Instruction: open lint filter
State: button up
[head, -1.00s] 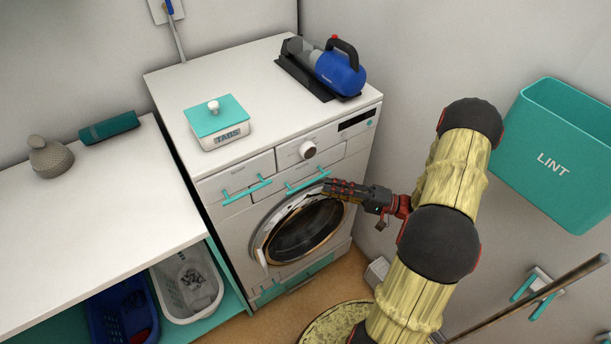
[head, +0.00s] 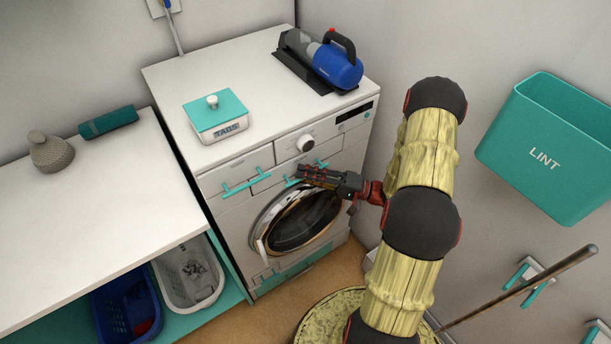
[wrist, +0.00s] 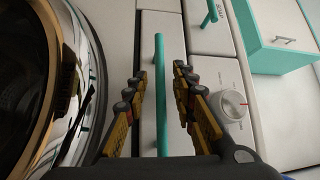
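The white washer-dryer (head: 225,225) has two narrow drawer fronts in its top panel, each with a long teal handle. My gripper (head: 301,175) is at the right drawer's handle (head: 319,165), just above the round door (head: 300,222). In the wrist view that handle (wrist: 160,90) runs between the two fingers of my gripper (wrist: 160,72). The fingers are open, with a gap on each side of the handle. The left drawer's handle (head: 246,182) is free.
A round knob (head: 305,143) sits above the right handle. A tabs box (head: 217,118) and a blue handheld vacuum (head: 338,66) stand on top. A teal LINT bin (head: 550,145) hangs on the right wall. A lower teal flap (head: 300,268) is below the door.

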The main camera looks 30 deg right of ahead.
jog(key=shift+c, duration=1.2)
jog(key=c, duration=0.4)
grip_shut()
